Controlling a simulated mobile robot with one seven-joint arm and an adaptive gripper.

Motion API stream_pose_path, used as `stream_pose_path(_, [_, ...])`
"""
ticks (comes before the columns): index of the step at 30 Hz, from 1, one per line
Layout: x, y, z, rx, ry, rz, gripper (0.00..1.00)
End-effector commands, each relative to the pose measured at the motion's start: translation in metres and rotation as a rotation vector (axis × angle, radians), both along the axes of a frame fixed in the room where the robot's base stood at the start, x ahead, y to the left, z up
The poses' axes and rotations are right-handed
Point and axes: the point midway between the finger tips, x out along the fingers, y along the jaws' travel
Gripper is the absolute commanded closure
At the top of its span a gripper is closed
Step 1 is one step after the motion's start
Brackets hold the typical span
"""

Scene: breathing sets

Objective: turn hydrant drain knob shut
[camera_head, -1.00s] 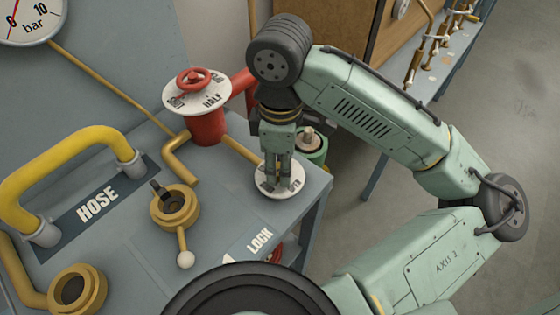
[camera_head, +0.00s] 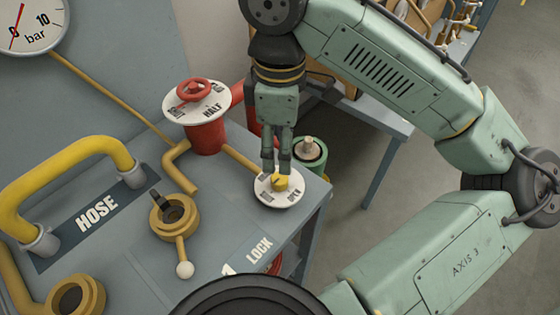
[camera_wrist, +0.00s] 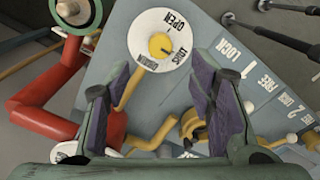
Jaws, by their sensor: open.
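The yellow drain knob (camera_head: 281,182) sits in the middle of a round white dial (camera_head: 264,194) at the table's right corner. In the wrist view the knob (camera_wrist: 161,45) is in full sight, and the dial (camera_wrist: 139,33) reads OPEN, DRAIN and SHUT. A small dark mark shows on the knob, but I cannot tell surely where it points. My gripper (camera_head: 276,168) points down just above and behind the knob in the head view. In the wrist view its two purple-padded fingers (camera_wrist: 163,72) are spread wide, with nothing between them and the knob beyond their tips.
A red hydrant (camera_head: 206,137) with a white-topped dial and red handwheel stands behind left. A brass valve with a white-ended lever (camera_head: 181,245) is left of the dial. A green cylinder (camera_head: 310,154) stands behind. A yellow hose handle (camera_head: 75,155) is at far left.

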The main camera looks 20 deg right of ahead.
Motion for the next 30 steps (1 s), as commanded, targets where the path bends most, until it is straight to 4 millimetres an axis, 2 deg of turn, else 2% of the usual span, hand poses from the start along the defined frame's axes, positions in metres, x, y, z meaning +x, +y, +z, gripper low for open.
stream_pose_path(3, [0.0,0.0,0.021,-0.003,-0.001,-0.001,0.51])
stream_pose_path(9, [0.0,0.0,0.036,-0.001,0.0,0.0,0.51])
stream_pose_path(30, [0.0,0.0,0.038,0.0,0.0,0.001,0.51])
